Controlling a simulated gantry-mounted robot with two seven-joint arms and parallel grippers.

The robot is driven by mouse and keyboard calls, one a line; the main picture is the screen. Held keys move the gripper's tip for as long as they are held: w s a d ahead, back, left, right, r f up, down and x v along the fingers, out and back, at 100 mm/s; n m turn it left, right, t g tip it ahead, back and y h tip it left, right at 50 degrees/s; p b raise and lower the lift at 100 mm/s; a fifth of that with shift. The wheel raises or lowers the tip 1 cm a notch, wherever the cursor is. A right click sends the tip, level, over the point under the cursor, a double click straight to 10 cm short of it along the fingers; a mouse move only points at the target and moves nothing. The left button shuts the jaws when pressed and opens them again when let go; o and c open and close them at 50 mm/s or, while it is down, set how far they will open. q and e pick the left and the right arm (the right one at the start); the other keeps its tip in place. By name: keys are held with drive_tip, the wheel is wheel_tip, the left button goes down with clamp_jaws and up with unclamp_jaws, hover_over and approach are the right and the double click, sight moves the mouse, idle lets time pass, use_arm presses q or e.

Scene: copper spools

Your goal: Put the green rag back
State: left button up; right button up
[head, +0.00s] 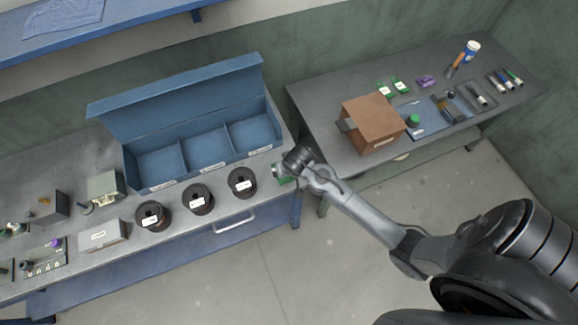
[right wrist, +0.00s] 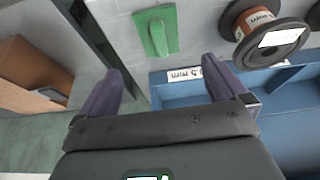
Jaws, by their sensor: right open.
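The green rag (head: 281,180) lies on the right end of the left workbench, by the bench's corner. My right gripper partly covers it in the head view. My right gripper (right wrist: 163,76) is open and empty, fingers spread to either side below the rag. In the head view my right gripper (head: 290,165) hangs over the bench end. My left gripper is not in view.
A blue open box (head: 190,125) with three compartments stands left of the rag. Three dark spools (head: 242,183) line the bench front. A brown box (head: 372,124) and small items stand on the right table. A blue shelf (head: 120,26) with a blue cloth (head: 64,16) is at upper left.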

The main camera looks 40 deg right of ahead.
drive_tip(key=s+a+r+n+y, duration=0.1)
drive_tip(key=s+a+r+n, duration=0.2)
drive_tip(key=s, duration=0.6)
drive_tip(key=s+a+r+n, duration=0.3)
drive_tip(key=s+a+r, duration=0.2)
drive_tip(key=s+r, duration=0.3)
drive_tip(key=shift+s+a+r+g+y, duration=0.2)
drive_tip(key=shift+s+a+g+y, duration=0.15)
drive_tip(key=shift+s, duration=0.9)
